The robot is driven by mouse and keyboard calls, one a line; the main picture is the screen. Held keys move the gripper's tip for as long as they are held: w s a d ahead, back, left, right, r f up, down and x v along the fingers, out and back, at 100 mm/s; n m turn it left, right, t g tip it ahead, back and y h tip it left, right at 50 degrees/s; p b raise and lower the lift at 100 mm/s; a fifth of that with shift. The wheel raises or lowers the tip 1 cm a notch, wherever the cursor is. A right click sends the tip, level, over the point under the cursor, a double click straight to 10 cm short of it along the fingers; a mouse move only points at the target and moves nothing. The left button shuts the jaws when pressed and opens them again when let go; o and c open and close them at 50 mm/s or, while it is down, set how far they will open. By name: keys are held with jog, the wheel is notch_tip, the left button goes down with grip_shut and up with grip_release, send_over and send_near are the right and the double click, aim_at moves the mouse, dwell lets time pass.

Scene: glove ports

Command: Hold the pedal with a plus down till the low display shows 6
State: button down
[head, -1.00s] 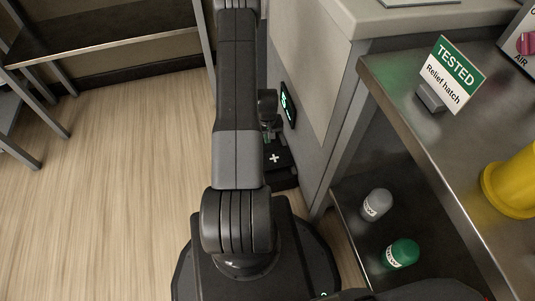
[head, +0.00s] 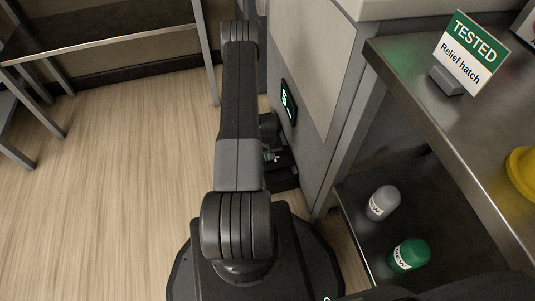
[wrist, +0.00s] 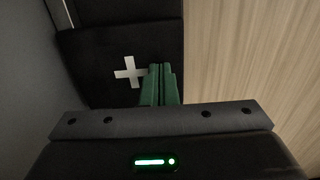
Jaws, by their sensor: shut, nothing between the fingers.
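The black pedal with a white plus (wrist: 98,85) lies at the foot of the grey cabinet in the wrist view. In the head view the pedal (head: 285,177) is partly hidden by my arm and gripper. My gripper (wrist: 160,70) is shut and empty, its green fingertips over the pedal just right of the plus. In the head view my gripper (head: 272,156) is low at the pedal. I cannot tell whether the tips touch or press it. The low display (head: 288,103) on the cabinet side shows a slanted green digit that looks like 5.
A steel bench (head: 420,95) stands at right with a "TESTED Relief hatch" sign (head: 468,55). Its lower shelf (head: 350,205) holds a grey-capped bottle (head: 383,202) and a green-capped bottle (head: 408,254). The floor at left is clear.

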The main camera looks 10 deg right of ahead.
dwell(0.3)
jog(key=f+b, duration=0.2)
jog(key=shift+a+b, duration=0.25)
jog(key=shift+b, duration=0.1)
jog(key=shift+s+a+f, duration=0.1)
dwell(0.4)
notch_tip(320, 180, up, 14)
jog(key=a+p, duration=0.2)
jog(key=p, duration=0.3)
jog(key=shift+r, duration=0.25)
jog(key=shift+f, duration=0.1)
